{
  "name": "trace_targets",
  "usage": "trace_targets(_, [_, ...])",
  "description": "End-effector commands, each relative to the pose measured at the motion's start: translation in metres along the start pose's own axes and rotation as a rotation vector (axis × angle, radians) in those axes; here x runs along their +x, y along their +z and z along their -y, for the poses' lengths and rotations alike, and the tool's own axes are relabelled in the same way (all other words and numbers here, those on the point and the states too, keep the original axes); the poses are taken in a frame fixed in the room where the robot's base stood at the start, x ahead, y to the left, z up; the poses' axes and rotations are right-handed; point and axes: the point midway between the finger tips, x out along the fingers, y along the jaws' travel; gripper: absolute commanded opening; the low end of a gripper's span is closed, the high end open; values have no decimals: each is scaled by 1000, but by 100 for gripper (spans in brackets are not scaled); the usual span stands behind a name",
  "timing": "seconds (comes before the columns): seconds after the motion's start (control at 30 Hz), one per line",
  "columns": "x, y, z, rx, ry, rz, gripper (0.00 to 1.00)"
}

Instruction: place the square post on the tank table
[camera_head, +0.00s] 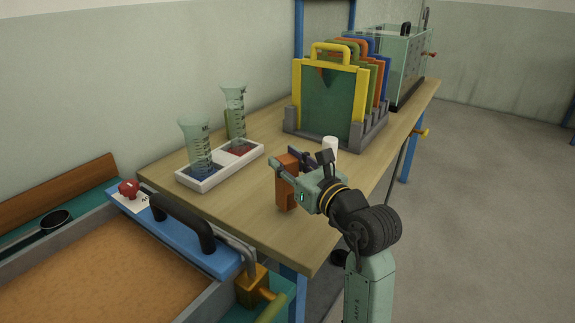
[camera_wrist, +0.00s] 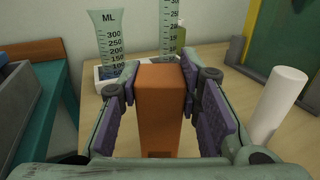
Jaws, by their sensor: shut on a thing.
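The square post (camera_head: 287,184), an orange-brown upright block, is between the fingers of my gripper (camera_head: 285,162). In the wrist view the post (camera_wrist: 161,105) stands between the two purple finger pads, and my gripper (camera_wrist: 160,78) is shut on it. The post is over the near part of the wooden tank table (camera_head: 240,213), close to its right edge. Its lower end is at or just above the tabletop; I cannot tell whether it touches.
A white cylinder (camera_head: 330,145) stands just behind my gripper. A white tray (camera_head: 222,170) with two measuring vessels (camera_head: 196,147) is to the left. A rack of coloured framed panels (camera_head: 328,95) stands behind. The table's near left part is bare.

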Motion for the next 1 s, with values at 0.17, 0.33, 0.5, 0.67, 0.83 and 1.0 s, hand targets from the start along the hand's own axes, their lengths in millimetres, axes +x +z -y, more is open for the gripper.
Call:
trace_targets(0.17, [-1, -12, 0, 0, -1, 3, 0])
trace_targets(0.33, [-1, -12, 0, -2, -1, 3, 0])
trace_targets(0.5, [-1, -16, 0, -1, -1, 3, 0])
trace_targets(0.67, [-1, -17, 0, -1, -1, 2, 38])
trace_targets(0.83, [-1, -17, 0, -1, -1, 2, 49])
trace_targets(1.0, [-1, -17, 0, -1, -1, 2, 51])
